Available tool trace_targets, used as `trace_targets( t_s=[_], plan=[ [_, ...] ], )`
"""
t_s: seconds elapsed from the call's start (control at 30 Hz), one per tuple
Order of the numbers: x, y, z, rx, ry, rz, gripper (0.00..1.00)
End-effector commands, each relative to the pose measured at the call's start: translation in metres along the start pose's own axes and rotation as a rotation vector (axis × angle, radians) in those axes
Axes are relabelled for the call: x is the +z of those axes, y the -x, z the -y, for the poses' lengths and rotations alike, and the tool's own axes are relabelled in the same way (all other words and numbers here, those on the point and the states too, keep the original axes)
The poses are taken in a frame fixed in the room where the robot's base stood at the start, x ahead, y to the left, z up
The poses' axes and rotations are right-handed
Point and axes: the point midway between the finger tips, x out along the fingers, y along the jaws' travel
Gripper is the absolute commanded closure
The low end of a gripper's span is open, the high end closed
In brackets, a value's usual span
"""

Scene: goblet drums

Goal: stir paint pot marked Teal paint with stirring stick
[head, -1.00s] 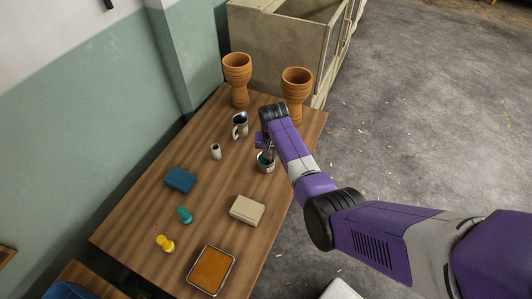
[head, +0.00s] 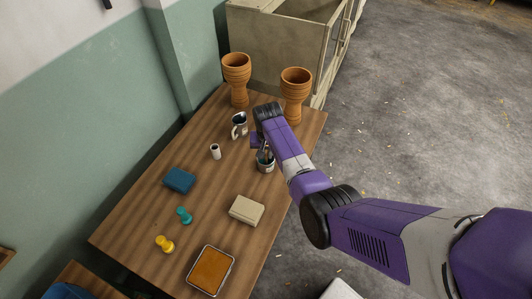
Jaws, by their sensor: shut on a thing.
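A small metal paint pot (head: 265,167) with a teal band or paint stands on the wooden table, near its right edge. Its label cannot be read from here. My gripper (head: 264,148) is right above the pot's mouth, pointing down, and partly hidden by my wrist. It is shut on the stirring stick, which is thin and barely shows between the gripper and the pot. How deep the stick's lower end sits in the pot cannot be made out.
A metal jug (head: 239,126) and a small white cylinder (head: 215,151) stand left of the pot. Two goblet drums (head: 236,78) (head: 295,94) stand behind. A blue block (head: 179,180), beige block (head: 247,210), teal stamp (head: 184,215), yellow stamp (head: 165,243) and orange-brown tray (head: 211,271) lie in front.

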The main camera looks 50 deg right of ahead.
Motion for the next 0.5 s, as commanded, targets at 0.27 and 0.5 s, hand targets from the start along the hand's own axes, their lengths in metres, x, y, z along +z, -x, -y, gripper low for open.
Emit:
trace_targets(
  t_s=[0.27,0.5],
  plan=[
    [-0.001,0.021,0.000,0.000,0.000,0.000,1.00],
    [-0.001,0.037,0.000,0.000,0.000,-0.001,1.00]
  ],
)
